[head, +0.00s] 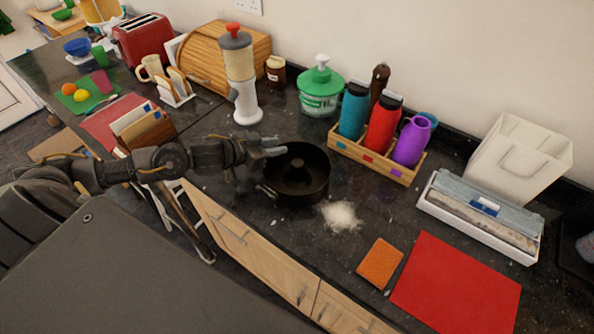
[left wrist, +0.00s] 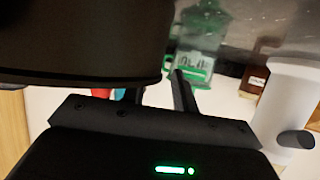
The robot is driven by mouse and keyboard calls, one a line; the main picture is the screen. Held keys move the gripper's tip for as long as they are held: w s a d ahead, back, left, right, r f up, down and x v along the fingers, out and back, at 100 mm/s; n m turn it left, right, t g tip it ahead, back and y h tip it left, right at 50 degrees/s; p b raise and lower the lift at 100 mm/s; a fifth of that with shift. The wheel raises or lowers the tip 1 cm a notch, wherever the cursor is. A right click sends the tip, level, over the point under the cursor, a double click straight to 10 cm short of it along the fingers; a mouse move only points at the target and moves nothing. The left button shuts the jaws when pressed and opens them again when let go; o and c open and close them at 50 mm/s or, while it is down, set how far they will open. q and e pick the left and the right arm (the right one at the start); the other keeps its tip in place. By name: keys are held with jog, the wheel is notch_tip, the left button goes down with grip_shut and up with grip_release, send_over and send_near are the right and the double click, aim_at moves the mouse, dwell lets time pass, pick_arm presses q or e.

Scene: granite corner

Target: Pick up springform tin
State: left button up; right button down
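The springform tin (head: 313,187) is a round black tin with a raised centre, standing upright on the dark granite counter. My left gripper (head: 273,148) is at the tin's back left edge, level with or just above its rim; I cannot tell if it touches. In the left wrist view the tin (left wrist: 80,40) fills the upper left and hides part of one finger. The two fingers (left wrist: 160,90) show apart there, with nothing seen clamped between them. My right gripper is not in view.
White powder (head: 341,216) lies right of the tin. An orange sponge (head: 380,263) and red mat (head: 455,283) are further right. Behind stand a white dispenser (head: 246,100), a green-lidded container (head: 320,90) and a wooden bottle crate (head: 372,158). The counter's front edge is close.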

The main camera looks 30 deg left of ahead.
pick_arm(q)
grip_shut()
jog(key=shift+r, duration=0.1)
dwell(0.5)
jog(key=shift+r+b, duration=0.3)
jog(key=shift+r, duration=0.25)
notch_tip(320, 180, up, 2)
jog(key=shift+s, duration=0.1)
jog(key=s+r+p, duration=0.7)
jog(key=s+r, duration=0.3)
jog(key=s, duration=0.3)
jog(key=shift+s+a, duration=0.35)
